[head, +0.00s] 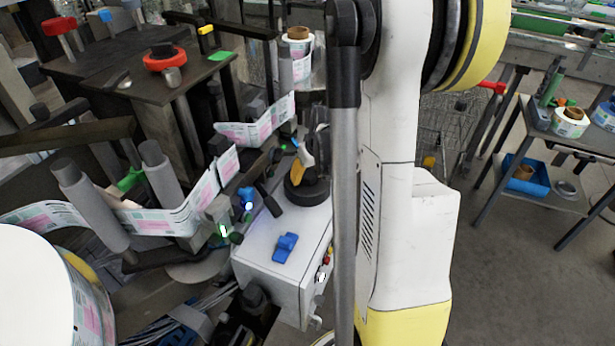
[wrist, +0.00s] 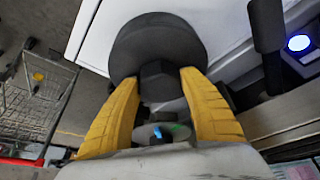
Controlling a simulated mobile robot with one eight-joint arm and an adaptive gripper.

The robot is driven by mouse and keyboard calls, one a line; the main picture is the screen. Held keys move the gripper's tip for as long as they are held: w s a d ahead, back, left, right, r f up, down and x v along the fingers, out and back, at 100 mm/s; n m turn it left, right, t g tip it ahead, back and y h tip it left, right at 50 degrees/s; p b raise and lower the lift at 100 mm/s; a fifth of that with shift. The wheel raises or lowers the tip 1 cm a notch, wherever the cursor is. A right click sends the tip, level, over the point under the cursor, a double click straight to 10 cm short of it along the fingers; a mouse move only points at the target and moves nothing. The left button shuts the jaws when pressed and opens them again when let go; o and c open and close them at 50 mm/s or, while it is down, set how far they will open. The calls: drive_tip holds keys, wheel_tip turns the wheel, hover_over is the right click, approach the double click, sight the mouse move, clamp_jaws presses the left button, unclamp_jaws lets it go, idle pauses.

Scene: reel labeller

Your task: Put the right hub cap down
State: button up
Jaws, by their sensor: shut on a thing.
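The hub cap (wrist: 157,38) is a round black disc with a hexagonal knob in the middle, in the wrist view. My gripper (wrist: 160,80) has its yellow fingers shut on either side of that knob. In the head view the hub cap (head: 308,192) is at the far end of the white cabinet top (head: 265,262), with a yellow finger of my gripper (head: 289,188) over it. I cannot tell whether the cap touches the cabinet top. My arm hides the area to its right.
A blue part (head: 286,246) lies on the cabinet top, which is otherwise mostly clear towards the front. Label web (head: 180,215) runs over rollers on the left. A wire cart (wrist: 35,95) stands on the floor. A side table (head: 545,125) holds rolls at right.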

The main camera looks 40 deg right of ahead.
drive_tip(key=shift+r, duration=0.1)
drive_tip(key=o, duration=1.3)
drive_tip(key=shift+c, duration=0.2)
